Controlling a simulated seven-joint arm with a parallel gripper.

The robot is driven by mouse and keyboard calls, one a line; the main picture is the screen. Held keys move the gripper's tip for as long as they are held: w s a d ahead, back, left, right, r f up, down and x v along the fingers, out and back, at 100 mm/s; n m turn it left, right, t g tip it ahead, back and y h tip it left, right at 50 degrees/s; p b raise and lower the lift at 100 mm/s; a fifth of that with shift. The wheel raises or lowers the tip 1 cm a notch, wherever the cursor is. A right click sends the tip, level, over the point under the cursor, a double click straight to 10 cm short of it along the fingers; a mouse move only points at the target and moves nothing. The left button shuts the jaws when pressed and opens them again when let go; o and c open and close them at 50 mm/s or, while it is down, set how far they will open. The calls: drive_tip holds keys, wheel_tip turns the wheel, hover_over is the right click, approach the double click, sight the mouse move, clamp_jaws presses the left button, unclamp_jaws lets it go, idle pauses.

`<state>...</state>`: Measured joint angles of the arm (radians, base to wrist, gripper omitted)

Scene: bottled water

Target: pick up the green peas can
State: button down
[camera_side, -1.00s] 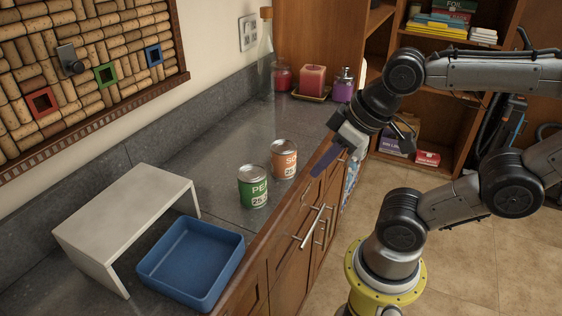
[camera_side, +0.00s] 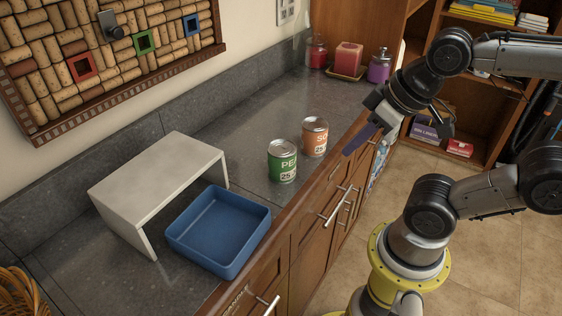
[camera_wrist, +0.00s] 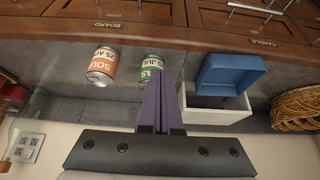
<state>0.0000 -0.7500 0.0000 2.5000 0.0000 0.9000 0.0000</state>
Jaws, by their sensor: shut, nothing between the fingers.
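The green peas can (camera_side: 282,161) stands upright on the grey counter, near its front edge. An orange-labelled can (camera_side: 315,137) stands just behind it to the right. My gripper (camera_side: 349,150) hangs beside the counter's front edge, right of both cans and apart from them. Its purple fingers are together with nothing between them. In the wrist view the gripper (camera_wrist: 161,84) points toward the cans. There the green can (camera_wrist: 151,71) is partly hidden behind the fingers, and the orange can (camera_wrist: 103,67) shows to its left.
A blue tray (camera_side: 247,248) and a grey-white riser (camera_side: 128,189) stand left of the cans. Candles and a purple bottle (camera_side: 379,68) stand at the far end. A wicker basket (camera_wrist: 297,109) shows in the wrist view. Counter behind the cans is clear.

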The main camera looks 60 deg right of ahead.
idle(0.4)
unclamp_jaws()
idle(0.4)
